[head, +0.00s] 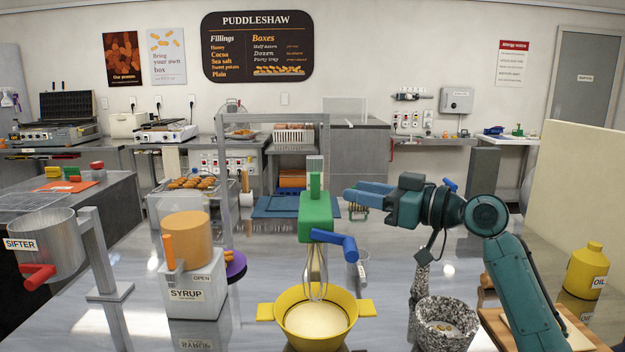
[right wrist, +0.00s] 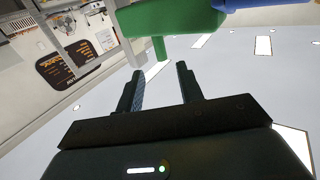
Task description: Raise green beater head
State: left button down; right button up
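The green beater head (head: 316,218) stands above the yellow bowl (head: 287,318) in the middle of the head view. Its wire whisk (head: 316,275) hangs down into the bowl, which holds pale batter. A blue handle (head: 337,241) juts from the head's right side, and a green upright peg (head: 315,184) tops it. My right gripper (head: 352,193) points left, just right of the peg and apart from it. In the right wrist view the right gripper (right wrist: 160,80) is open and empty, with the green head (right wrist: 170,17) beyond its fingertips. My left gripper is out of view.
A syrup dispenser (head: 188,297) and a sifter (head: 50,250) stand at left. A speckled mortar (head: 444,325) is below my right arm, and a yellow oil bottle (head: 586,270) is at right. A metal cup (head: 358,270) stands right of the whisk. A blue mat (head: 270,207) lies behind.

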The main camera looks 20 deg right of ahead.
aim_at(316, 198)
jog(key=p+x, duration=0.2)
jog(key=x, duration=0.8)
jog(key=shift+w+a, duration=0.1)
jog(key=shift+a, duration=0.1)
grip_shut()
jog(key=shift+d, duration=0.1)
